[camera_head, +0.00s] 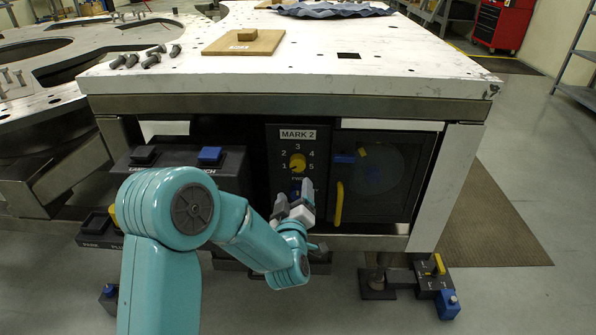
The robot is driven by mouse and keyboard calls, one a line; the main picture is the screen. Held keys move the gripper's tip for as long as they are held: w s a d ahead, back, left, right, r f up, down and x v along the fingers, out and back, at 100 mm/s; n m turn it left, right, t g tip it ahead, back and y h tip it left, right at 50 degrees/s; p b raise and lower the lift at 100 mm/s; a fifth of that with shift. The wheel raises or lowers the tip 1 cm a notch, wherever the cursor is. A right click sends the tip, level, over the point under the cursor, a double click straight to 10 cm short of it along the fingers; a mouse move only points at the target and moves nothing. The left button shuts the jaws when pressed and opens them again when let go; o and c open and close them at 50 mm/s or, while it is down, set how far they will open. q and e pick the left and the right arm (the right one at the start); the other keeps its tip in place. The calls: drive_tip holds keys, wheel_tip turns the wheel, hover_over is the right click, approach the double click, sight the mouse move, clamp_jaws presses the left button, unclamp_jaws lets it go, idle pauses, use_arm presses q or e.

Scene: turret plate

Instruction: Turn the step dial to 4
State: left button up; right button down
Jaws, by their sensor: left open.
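The step dial (298,162) is a yellow knob on a dark upright panel below the table top, under a "MARK 2" label (298,134). The numbers 1 to 5 run around it from lower left over the top to lower right. I cannot tell for sure which number it points at. My left gripper (304,189) is open and empty just below the dial, apart from it in the picture. It partly hides the lower panel and something blue there. My right gripper is not in view.
Right of the panel is a dark windowed door with a yellow upright handle (339,203). A box with black and blue buttons (210,155) stands left. On the white table (380,72) lie bolts (150,58) and a wooden board (226,45). A pedal box (435,280) sits lower right.

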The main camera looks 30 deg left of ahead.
sight(298, 166)
use_arm(q)
drive_tip(key=b+x, duration=0.1)
drive_tip(key=x, duration=1)
drive_tip(key=c, duration=1.1)
